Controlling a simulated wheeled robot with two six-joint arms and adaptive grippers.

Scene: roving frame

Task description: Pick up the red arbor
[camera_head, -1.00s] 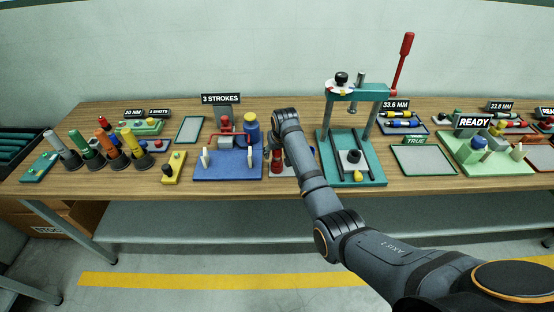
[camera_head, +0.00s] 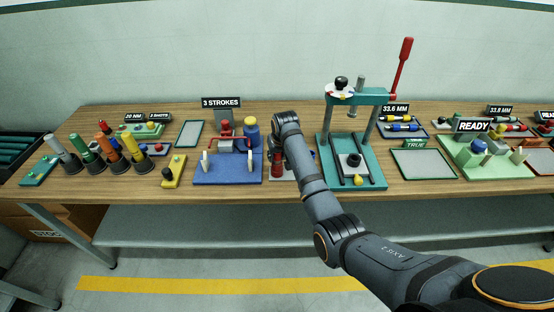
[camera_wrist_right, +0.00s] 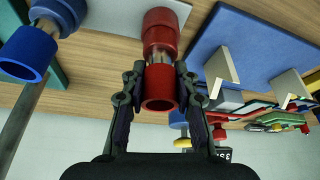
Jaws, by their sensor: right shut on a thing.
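The red arbor has red ends and a bare metal middle. It fills the centre of the right wrist view (camera_wrist_right: 161,32), between the two fingers. In the head view a bit of the red arbor (camera_head: 276,167) shows beside my right arm, over a light grey plate, between the blue fixture and the teal press. The gripper is mostly hidden there by the arm. I cannot tell whether the arbor touches the plate. My left gripper is not in view.
A blue fixture board (camera_head: 225,173) stands left of the arm, and a teal press (camera_head: 352,177) with a red lever stands close on the right. A blue-ended part (camera_wrist_right: 27,54) is near the gripper in the wrist view. An empty tray (camera_head: 423,164) lies farther right.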

